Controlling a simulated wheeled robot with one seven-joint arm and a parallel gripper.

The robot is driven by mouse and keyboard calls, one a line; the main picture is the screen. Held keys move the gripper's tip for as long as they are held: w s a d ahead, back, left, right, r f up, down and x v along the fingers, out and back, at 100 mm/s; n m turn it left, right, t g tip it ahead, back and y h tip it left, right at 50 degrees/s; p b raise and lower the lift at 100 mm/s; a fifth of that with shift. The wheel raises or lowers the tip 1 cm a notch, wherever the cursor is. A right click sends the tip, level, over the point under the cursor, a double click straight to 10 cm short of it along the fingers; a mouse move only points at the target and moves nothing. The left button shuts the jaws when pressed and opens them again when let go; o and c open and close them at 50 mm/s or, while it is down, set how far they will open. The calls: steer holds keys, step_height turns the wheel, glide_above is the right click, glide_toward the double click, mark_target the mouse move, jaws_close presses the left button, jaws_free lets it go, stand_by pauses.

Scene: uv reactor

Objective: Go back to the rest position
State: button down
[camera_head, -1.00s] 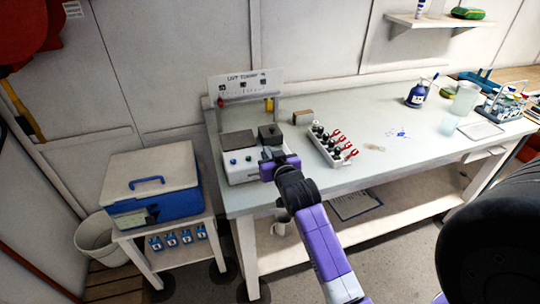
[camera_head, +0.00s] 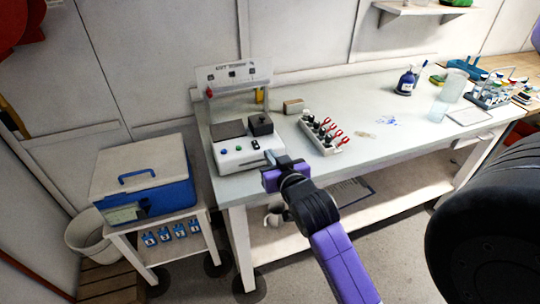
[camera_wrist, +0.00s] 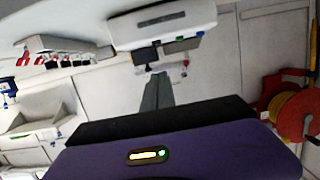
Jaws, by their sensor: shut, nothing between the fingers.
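My gripper (camera_head: 272,160) is shut and empty. In the head view it is at the end of my purple arm, in front of the table's front left edge and just right of the front of the white reactor device (camera_head: 245,150). In the wrist view my closed fingers (camera_wrist: 158,92) point toward the wall, and the device (camera_wrist: 165,25) appears upside down above them. The device has coloured buttons on its front, a dark block on top and a panel behind it. No gap shows between the fingers and nothing is held.
A blue-and-white cooler (camera_head: 145,178) stands on a low stand at left, beside a white bin (camera_head: 88,235). Open floor lies in front.

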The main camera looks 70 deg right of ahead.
stand_by(0.4)
